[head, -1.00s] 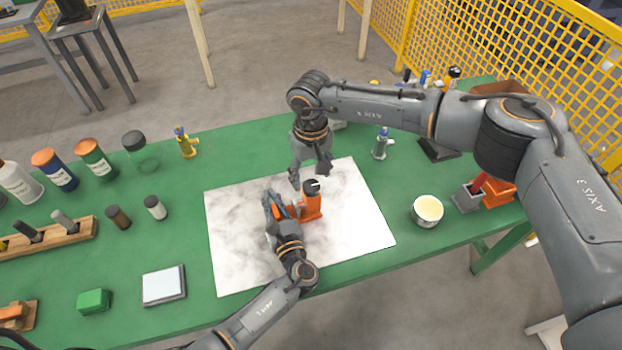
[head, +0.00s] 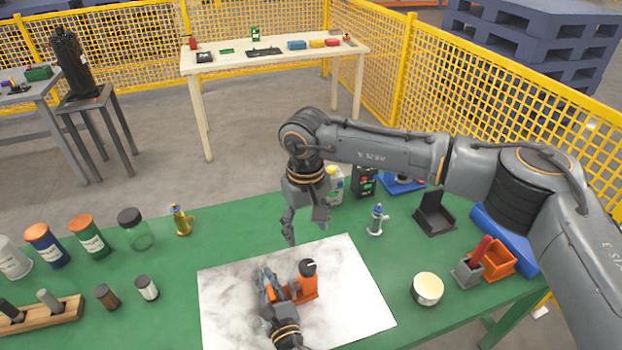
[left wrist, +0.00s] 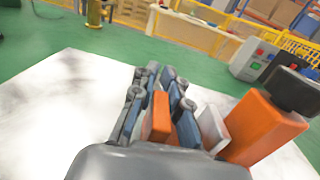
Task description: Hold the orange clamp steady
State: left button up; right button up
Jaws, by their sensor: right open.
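The orange clamp (head: 306,286) with a black knob on top stands upright on the white marbled board. My left gripper (head: 272,290) is at its left side, fingers closed about an orange part of it. In the left wrist view an orange jaw (left wrist: 161,117) sits between the dark fingers, and a pale pad and the clamp's orange body (left wrist: 262,130) stand to their right. My right gripper (head: 306,236) is open and empty, pointing down over the back edge of the board, above and behind the clamp and apart from it.
The white board (head: 355,305) lies on a green table (head: 180,265). A cream-filled tub (head: 427,288), a small grey-blue bottle (head: 376,220) and an orange bin (head: 493,258) stand to the right. Several jars (head: 87,237) line the left. Green surface beside the board is free.

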pick_arm(q)
jog(key=o, duration=0.3)
jog(key=shift+s, duration=0.1)
